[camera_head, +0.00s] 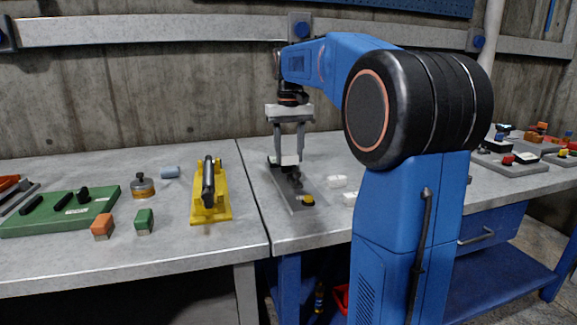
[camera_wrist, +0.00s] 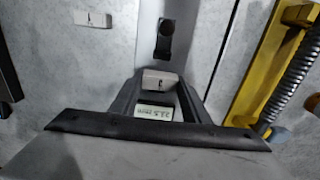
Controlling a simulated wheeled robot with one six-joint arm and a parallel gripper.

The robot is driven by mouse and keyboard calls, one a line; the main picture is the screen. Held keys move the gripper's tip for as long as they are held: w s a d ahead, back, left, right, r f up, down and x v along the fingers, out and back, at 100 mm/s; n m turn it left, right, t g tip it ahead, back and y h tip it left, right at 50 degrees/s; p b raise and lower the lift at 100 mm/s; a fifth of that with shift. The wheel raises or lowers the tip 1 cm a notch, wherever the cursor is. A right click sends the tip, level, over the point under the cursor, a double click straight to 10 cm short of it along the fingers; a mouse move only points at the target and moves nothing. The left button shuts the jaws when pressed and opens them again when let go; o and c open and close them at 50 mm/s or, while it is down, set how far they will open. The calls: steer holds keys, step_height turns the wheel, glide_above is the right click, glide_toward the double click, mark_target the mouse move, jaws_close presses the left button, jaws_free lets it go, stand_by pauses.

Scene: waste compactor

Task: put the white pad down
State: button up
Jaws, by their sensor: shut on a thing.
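My gripper (camera_head: 289,152) points down over the right-hand bench and is shut on a small white pad (camera_head: 289,160). In the wrist view the pad (camera_wrist: 159,80) shows between the dark fingers, with a small dark mark on its face. A pale label with characters (camera_wrist: 155,113) shows closer to the camera between the fingers; I cannot tell what it belongs to. The gripper hides part of this fixture, and any gap between pad and fixture is unclear.
Two white pieces (camera_head: 337,181) (camera_head: 350,198) lie on the bench right of the fixture. A yellow fixture (camera_head: 211,205) with a dark spring stands to the left. Farther left are a green board (camera_head: 60,211), an orange block (camera_head: 102,227) and a green block (camera_head: 144,222).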

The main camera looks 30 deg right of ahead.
mark_target(290, 164)
steer(key=shift+f, duration=1.9)
steer(key=shift+f, duration=0.1)
steer(key=o, duration=1)
steer(key=shift+o, duration=0.2)
step_height(290, 164, up, 12)
steer(key=shift+r, duration=0.1)
steer(key=shift+s, duration=0.15)
